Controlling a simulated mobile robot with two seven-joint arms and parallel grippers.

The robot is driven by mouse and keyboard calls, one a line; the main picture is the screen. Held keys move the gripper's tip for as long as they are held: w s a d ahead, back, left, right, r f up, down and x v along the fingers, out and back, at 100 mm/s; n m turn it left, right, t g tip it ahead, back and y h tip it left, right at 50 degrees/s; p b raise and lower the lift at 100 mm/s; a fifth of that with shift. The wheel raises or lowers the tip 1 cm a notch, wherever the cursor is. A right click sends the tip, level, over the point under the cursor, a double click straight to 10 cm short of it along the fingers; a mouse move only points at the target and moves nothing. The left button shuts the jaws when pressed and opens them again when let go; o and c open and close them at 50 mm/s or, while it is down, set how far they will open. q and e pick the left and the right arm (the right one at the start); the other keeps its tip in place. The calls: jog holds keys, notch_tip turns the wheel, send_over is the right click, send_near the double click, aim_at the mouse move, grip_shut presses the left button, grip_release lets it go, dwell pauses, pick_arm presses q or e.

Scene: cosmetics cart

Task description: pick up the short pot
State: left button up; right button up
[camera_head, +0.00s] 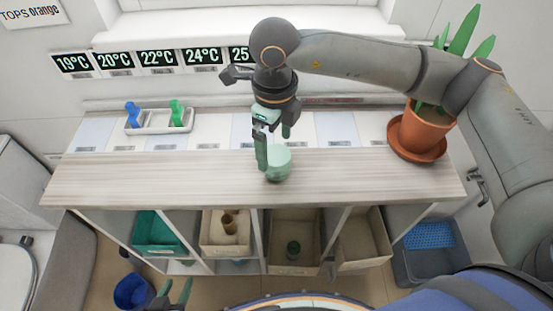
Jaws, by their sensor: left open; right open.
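A short pale green pot (280,163) stands upright on the wooden top of the cart (130,182), a little right of its middle. My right gripper (272,148) hangs over the pot, pointing down and open. One green finger reaches down at the pot's left side and covers part of it. The other finger is hard to make out, and I cannot tell whether either touches the pot. My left gripper (175,289) is open and empty at the bottom edge, in front of the cart, with only its fingertips well seen.
A potted plant (424,130) stands at the right end of the top. A white tray (158,128) with a blue and a green item sits at the back left. Open bins (295,262) fill the shelf below. The left part of the top is clear.

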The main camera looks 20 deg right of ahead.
aim_at(277, 155)
jog(key=shift+d+f+p, duration=0.15)
jog(key=shift+f+p, duration=0.05)
jog(key=shift+f, duration=0.95)
jog(key=shift+d+f+p, duration=0.15)
jog(key=shift+f, duration=1)
jog(key=c, duration=1.3)
jog(key=shift+r, duration=0.1)
